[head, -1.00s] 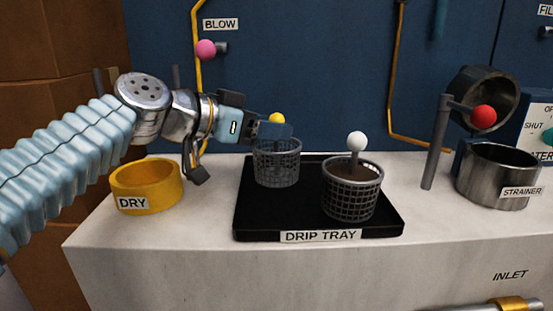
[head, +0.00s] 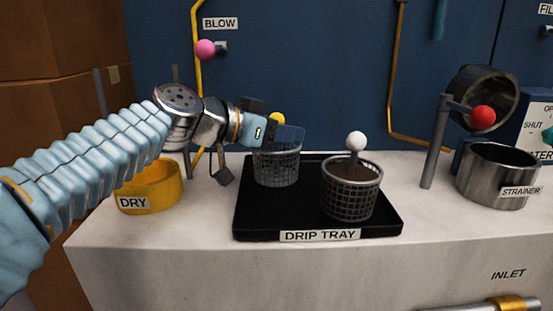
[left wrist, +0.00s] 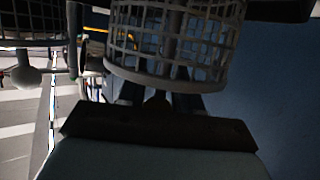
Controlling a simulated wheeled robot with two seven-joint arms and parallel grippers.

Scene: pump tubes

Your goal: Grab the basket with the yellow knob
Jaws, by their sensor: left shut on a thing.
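The basket with the yellow knob (head: 278,169) is a grey mesh cup at the back left of the black drip tray (head: 250,222). Its yellow knob (head: 277,118) shows just behind my gripper fingers. My left gripper (head: 284,132) is at the top of this basket and is shut on its knob or stem; the fingers hide the exact contact. The basket's mesh (left wrist: 175,45) fills the top of the left wrist view, close beyond the fingers. I cannot tell whether its bottom touches the tray. My right gripper is not in view.
A second mesh basket with a white knob (head: 356,141) stands on the tray, to the right and nearer. A yellow ring labelled DRY (head: 162,195) is left of the tray. The metal strainer (head: 492,178), with its raised lid and red knob (head: 482,117), is at the right.

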